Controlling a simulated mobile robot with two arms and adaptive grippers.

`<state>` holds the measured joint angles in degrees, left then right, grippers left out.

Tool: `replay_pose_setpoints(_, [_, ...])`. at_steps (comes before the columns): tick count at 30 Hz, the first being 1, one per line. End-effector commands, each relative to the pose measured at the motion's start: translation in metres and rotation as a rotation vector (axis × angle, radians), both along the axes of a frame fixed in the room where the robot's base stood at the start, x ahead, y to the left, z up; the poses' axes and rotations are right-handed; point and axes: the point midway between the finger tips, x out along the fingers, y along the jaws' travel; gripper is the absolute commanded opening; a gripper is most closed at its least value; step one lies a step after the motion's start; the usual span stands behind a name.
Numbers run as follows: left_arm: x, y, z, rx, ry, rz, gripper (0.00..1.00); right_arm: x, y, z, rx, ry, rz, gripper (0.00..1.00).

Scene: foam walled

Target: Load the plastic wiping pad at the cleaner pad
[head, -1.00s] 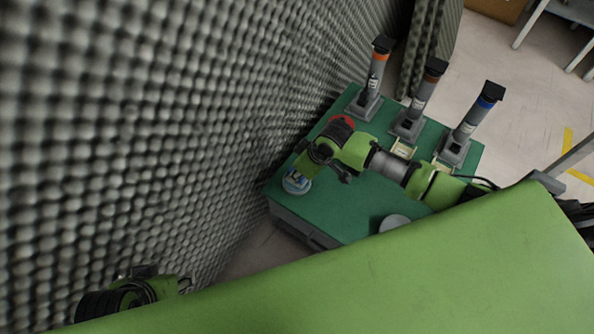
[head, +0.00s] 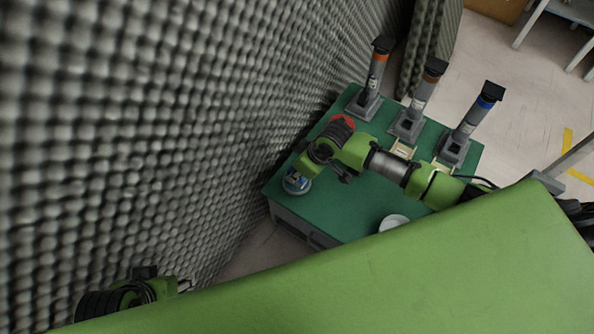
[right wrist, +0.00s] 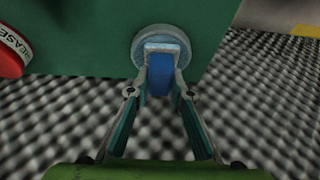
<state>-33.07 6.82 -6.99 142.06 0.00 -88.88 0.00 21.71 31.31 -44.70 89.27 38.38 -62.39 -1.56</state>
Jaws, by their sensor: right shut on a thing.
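My right gripper (right wrist: 159,85) is shut on a blue piece with a pale top (right wrist: 160,72), its fingers on either side. The piece stands over a round grey disc (right wrist: 138,49) near the table edge. In the head view this round blue-and-white thing (head: 296,186) is at the green table's left corner, below the end of my right arm. I cannot tell which part is the wiping pad. Several pale trays, such as this one (head: 403,151), lie by the upright tubes. My left gripper (head: 183,285) is low at the left, apart from the table; its jaws are unclear.
Three tubes with orange (head: 373,72), brown (head: 422,95) and blue (head: 475,118) bands stand along the table's far side. A red round thing (right wrist: 10,52) with a "GREASE" label and a white disc (head: 394,222) are on the table (head: 350,212). A foam wall (head: 200,100) is close on the left.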

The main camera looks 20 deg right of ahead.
Motion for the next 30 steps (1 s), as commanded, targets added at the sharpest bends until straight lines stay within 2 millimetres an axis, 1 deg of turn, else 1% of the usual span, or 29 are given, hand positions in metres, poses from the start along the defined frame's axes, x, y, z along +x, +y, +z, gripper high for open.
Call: replay_pose_setpoints(30, [-0.0066, 0.0018, -0.0001, 0.005, 0.026, 0.001, 0.40, -0.0017, -0.0006, -0.0023, -0.002, 0.005, 0.000, 0.03])
